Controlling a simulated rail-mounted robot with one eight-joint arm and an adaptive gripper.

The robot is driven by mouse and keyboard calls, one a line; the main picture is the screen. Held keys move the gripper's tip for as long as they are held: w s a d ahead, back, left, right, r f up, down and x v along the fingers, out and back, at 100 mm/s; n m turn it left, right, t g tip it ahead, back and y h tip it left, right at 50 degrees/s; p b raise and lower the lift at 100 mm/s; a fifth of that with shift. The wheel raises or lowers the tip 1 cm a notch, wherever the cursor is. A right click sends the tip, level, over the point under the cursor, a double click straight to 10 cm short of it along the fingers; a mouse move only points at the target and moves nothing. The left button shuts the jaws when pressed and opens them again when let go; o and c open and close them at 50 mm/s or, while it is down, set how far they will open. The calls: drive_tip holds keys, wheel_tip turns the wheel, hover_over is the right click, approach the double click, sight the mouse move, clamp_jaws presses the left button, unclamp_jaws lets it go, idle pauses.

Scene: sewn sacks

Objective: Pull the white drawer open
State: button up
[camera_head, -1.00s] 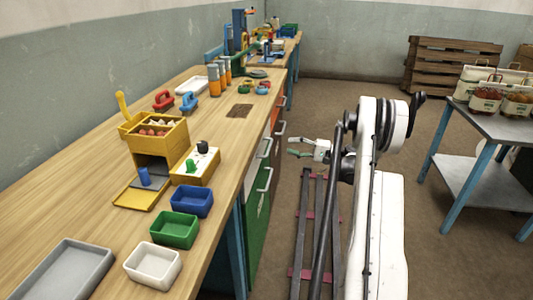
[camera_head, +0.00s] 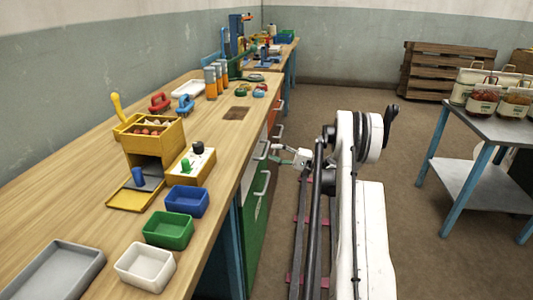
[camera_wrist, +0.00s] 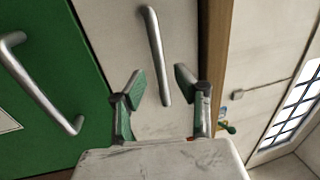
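The white drawer (camera_wrist: 115,30) fills the middle of the wrist view and looks closed. Its grey bar handle (camera_wrist: 156,55) appears between the two green-padded fingers of my gripper (camera_wrist: 160,82), which is open and empty. The fingers are apart from the bar on both sides; I cannot tell whether they reach past it in depth. In the head view my gripper (camera_head: 283,155) is beside the bench front, close to the white drawer's handle (camera_head: 262,150). The drawer's face is seen there at a steep slant.
A green front (camera_wrist: 45,75) with its own handle (camera_wrist: 40,82) adjoins the white drawer. The wooden bench top (camera_head: 225,150) carries bins and tools. A grey table (camera_head: 495,125) with sacks stands right. Floor between is clear apart from my rail.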

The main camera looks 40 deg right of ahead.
sight(267, 149)
drive_tip(key=shift+x, duration=1.9)
clamp_jaws()
